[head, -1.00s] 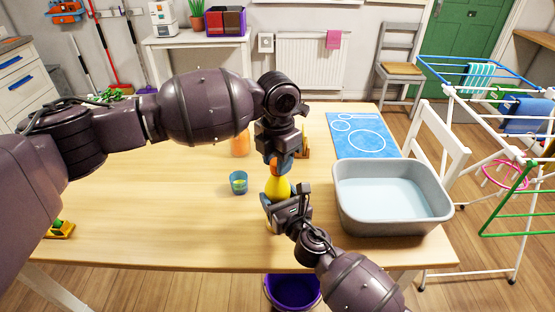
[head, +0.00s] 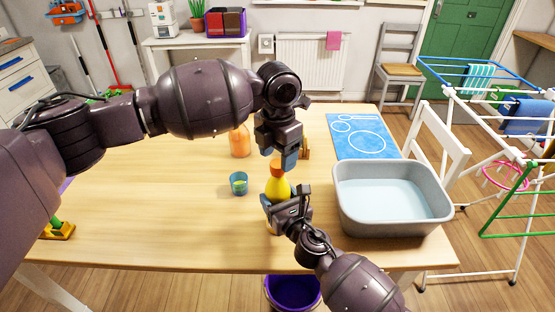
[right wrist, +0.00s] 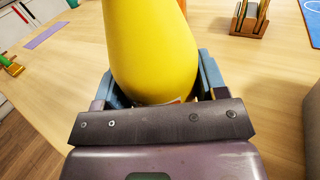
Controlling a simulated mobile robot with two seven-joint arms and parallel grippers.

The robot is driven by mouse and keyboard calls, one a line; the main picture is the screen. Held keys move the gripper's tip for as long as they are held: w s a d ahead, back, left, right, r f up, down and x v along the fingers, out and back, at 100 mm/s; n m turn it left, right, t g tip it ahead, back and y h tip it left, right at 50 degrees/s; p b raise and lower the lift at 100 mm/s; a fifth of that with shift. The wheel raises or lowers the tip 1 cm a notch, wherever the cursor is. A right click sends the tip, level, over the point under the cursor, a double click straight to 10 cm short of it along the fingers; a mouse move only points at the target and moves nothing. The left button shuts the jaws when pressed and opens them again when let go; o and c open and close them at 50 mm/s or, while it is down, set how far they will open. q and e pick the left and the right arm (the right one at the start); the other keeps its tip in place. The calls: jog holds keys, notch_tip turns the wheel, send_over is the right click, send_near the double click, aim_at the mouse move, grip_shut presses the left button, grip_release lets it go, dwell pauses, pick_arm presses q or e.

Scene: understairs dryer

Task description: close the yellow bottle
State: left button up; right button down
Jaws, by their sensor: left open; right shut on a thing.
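The yellow bottle (head: 278,188) stands upright near the front middle of the table, with an orange-red cap (head: 278,168) on its top. My right gripper (head: 274,212) is shut around the lower part of the bottle. The bottle's yellow body fills the middle of the right wrist view (right wrist: 150,50), between the fingers. My left gripper (head: 283,160) is open and points down just above and behind the cap, apart from it as far as I can see. Whether the cap sits fully down on the neck cannot be told.
A grey basin of water (head: 345,205) stands right of the bottle. A blue-green cup (head: 239,184) and an orange bottle (head: 240,142) stand to the left and behind. A blue mat (head: 375,145) lies at the back right. The table's left part is mostly clear.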

pick_arm(q)
jog(key=shift+r, duration=1.2)
jog(key=shift+c, duration=0.3)
